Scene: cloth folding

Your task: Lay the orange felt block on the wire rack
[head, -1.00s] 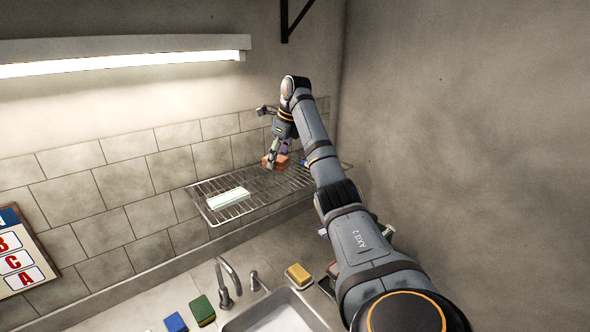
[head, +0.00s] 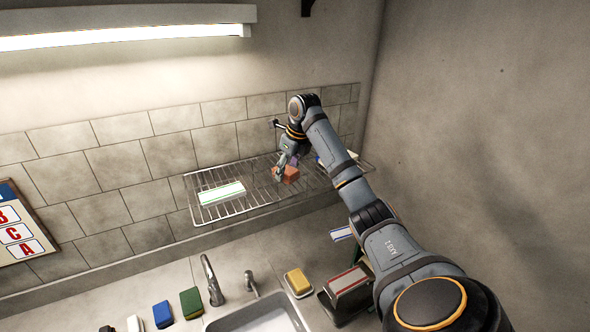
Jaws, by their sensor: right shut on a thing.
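The orange felt block (head: 291,174) is between the fingers of my right gripper (head: 281,172), which is shut on it. The block is at the wire rack (head: 233,208), over its middle part. I cannot tell whether it touches the wires. The gripper's fingers and wrist hide part of the block's left and top. A white and green folded piece (head: 222,193) lies on the rack to the left of the block. My left gripper is not in view.
Below are a sink (head: 258,318), a faucet (head: 211,278), a yellow block (head: 299,281), green (head: 191,302) and blue (head: 162,314) blocks, and a dark holder (head: 346,290). The rack between the white piece and the orange block is clear.

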